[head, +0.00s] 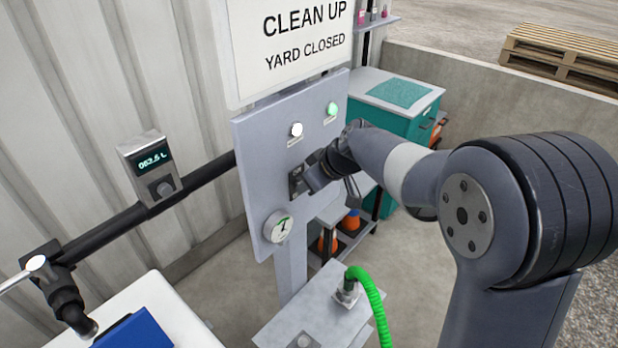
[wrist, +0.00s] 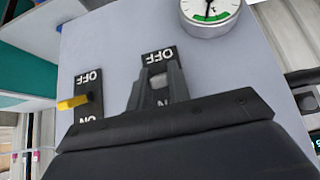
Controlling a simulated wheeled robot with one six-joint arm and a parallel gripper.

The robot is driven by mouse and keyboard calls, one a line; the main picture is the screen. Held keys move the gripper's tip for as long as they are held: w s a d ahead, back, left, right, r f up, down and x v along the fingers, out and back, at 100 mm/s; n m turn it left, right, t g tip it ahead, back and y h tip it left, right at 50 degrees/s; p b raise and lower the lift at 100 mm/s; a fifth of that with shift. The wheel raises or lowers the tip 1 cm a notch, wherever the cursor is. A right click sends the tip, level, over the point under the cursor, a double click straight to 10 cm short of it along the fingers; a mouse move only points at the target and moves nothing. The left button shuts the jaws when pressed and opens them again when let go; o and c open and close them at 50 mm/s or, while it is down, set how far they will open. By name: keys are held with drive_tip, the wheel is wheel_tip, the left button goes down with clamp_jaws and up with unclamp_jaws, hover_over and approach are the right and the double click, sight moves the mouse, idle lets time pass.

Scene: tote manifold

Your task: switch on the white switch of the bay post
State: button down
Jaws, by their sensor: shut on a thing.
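The bay post's grey panel (head: 262,150) carries switch plates marked OFF and ON. In the wrist view the lettering is upside down. My gripper (wrist: 160,88) is at the right-hand plate (wrist: 160,56), its fingers closed around the pale lever of the white switch (wrist: 158,80). The fingers hide much of that lever and part of its ON mark, so its exact position is hard to tell. In the head view my gripper (head: 306,180) is at the panel's lower middle, beside a dark switch plate (head: 296,182).
A yellow switch lever (wrist: 73,102) sits close beside my gripper. A round gauge (head: 278,227) is low on the panel. A white lamp (head: 296,129) and green lamp (head: 332,109) look bright above. A green hose (head: 372,292) rises below; a teal cabinet (head: 392,120) stands behind.

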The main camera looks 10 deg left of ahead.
idle(0.3)
drive_tip(key=c, duration=1.3)
unclamp_jaws()
drive_tip(key=b+v, duration=0.2)
drive_tip(key=v, duration=0.8)
drive_tip(key=shift+s+d+r, duration=0.1)
drive_tip(key=shift+d+r, duration=0.1)
drive_tip(key=shift+r, duration=0.1)
